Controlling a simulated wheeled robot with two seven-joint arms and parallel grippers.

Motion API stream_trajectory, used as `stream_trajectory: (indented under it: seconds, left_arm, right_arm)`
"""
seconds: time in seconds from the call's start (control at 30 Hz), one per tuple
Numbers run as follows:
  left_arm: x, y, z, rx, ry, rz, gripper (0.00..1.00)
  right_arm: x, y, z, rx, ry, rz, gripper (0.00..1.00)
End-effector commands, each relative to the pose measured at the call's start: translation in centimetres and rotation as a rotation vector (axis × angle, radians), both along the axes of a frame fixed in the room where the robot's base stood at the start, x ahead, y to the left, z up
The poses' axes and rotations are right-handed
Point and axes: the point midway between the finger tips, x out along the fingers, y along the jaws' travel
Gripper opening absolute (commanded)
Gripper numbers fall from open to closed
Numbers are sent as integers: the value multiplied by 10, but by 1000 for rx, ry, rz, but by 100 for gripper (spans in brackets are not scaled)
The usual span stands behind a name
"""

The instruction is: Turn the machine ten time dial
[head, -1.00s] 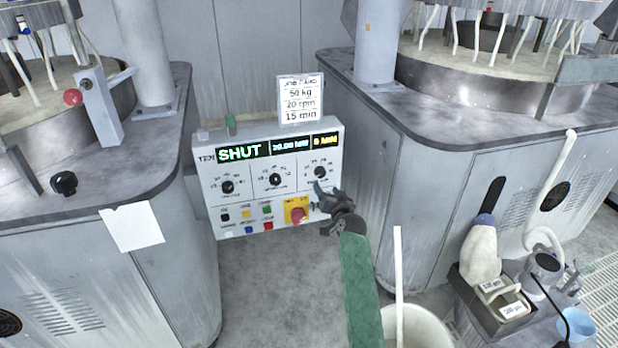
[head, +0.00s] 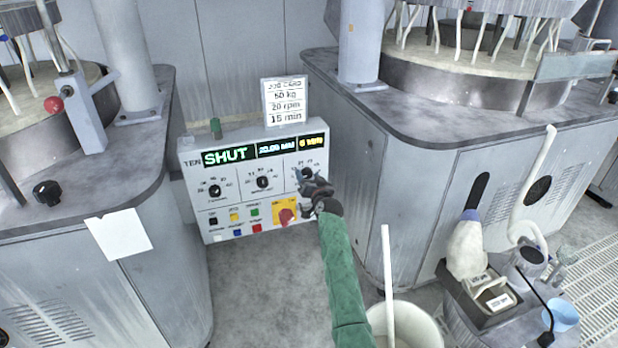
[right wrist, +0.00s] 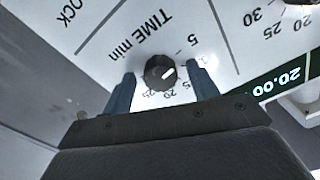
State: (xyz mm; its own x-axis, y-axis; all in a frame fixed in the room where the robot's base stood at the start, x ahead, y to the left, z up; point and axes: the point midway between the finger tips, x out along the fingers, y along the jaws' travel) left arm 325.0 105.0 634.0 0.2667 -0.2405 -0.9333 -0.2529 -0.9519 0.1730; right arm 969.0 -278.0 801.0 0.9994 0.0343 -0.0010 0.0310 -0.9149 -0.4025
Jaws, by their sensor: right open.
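The control panel (head: 232,208) is marked TEN, and its display reads SHUT with a yellow figure that looks like 5 MIN. Its rightmost dial is the time dial (head: 307,171), partly hidden by my right gripper. In the right wrist view, the black time dial (right wrist: 158,73) sits under "TIME min", its white mark pointing toward the 5 side. My right gripper (right wrist: 161,74) is open, with one blue finger on each side of the dial; whether they touch it is unclear. In the head view, the right gripper (head: 308,184) is at the panel's right side. My left gripper is not in view.
Two other dials (head: 263,183) are to the left. Grey machine bodies (head: 400,185) flank the panel.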

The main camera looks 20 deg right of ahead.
Motion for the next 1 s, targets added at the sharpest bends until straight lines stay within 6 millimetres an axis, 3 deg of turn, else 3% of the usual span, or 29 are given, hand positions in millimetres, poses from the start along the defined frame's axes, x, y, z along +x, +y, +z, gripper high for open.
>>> stream_trajectory:
  seconds: [0.17,0.4,0.77,1.0]
  left_arm:
    - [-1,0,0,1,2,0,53]
    - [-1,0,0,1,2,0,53]
    - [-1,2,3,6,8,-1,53]
    - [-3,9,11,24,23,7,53]
  right_arm:
    - [0,0,0,0,0,0,59]
    - [0,0,0,0,0,0,15]
    - [0,0,1,50,2,0,15]
    - [0,-1,2,201,7,0,15]
